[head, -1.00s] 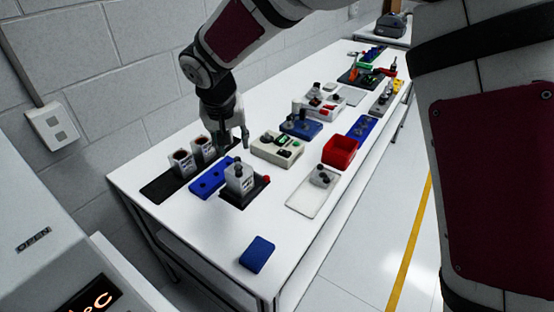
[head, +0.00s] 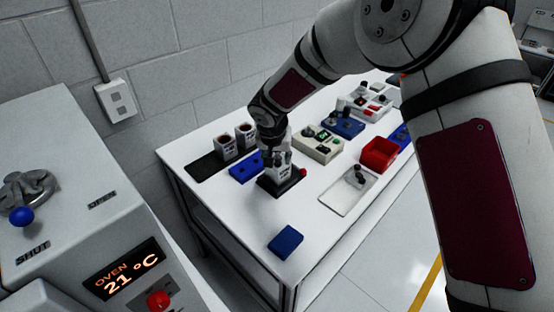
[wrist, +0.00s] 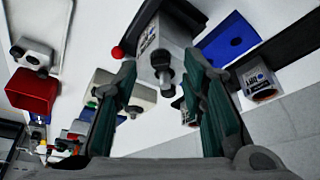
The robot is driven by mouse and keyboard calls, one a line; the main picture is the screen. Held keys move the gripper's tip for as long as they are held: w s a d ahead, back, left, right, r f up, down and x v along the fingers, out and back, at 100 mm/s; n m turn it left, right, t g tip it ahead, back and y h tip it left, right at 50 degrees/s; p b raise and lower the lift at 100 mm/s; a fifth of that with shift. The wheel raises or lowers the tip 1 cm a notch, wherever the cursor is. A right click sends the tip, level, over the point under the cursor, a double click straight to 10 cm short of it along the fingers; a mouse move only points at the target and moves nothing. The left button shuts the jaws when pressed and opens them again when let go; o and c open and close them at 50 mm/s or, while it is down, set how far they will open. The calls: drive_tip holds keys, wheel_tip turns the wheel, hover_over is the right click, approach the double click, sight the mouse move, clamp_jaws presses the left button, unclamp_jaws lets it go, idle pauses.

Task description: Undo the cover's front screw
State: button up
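A white boxy unit (head: 284,171), with a printed label in the wrist view (wrist: 170,38), stands in a black fixture (head: 268,188) with a red knob (head: 302,172). In the wrist view, dark screw-like posts (wrist: 160,62) stick up from its top; I cannot tell which is the front screw. My gripper (wrist: 160,66) is open, pointing down over the unit. Its two green-padded fingers lie either side of the posts, with visible gaps. In the head view my gripper (head: 276,156) hides most of the unit's top.
Close by are a blue block with holes (head: 245,169), two labelled white units (head: 226,148) on a black mat (head: 204,168), and a beige button box (head: 318,146). A red bin (head: 380,153), white tray (head: 346,196) and blue block (head: 286,242) lie farther off. An oven (head: 90,225) stands left.

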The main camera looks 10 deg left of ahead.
drive_tip(key=shift+x, duration=1.05)
clamp_jaws()
drive_tip(key=shift+n, duration=0.3)
drive_tip(key=n, duration=0.1)
drive_tip(key=n+y+b, duration=0.1)
drive_tip(key=shift+w+d+n+b, duration=0.2)
drive_tip(key=shift+n+b, duration=0.1)
drive_tip(key=shift+n, duration=0.1)
drive_tip(key=n+y+b, duration=0.1)
drive_tip(key=n, duration=0.1)
drive_tip(key=n+g+b, duration=0.1)
drive_tip(key=n+b, duration=0.1)
drive_tip(key=shift+w+d+f+y, duration=0.1)
drive_tip(key=shift+d+y, duration=0.05)
drive_tip(key=shift+y, duration=0.25)
drive_tip(key=n+g+b, duration=0.1)
drive_tip(key=n, duration=0.2)
drive_tip(key=n+g+y+b, duration=0.1)
drive_tip(key=n+b, duration=0.1)
drive_tip(key=n, duration=0.1)
drive_tip(key=shift+d+n, duration=0.1)
drive_tip(key=shift+n, duration=0.3)
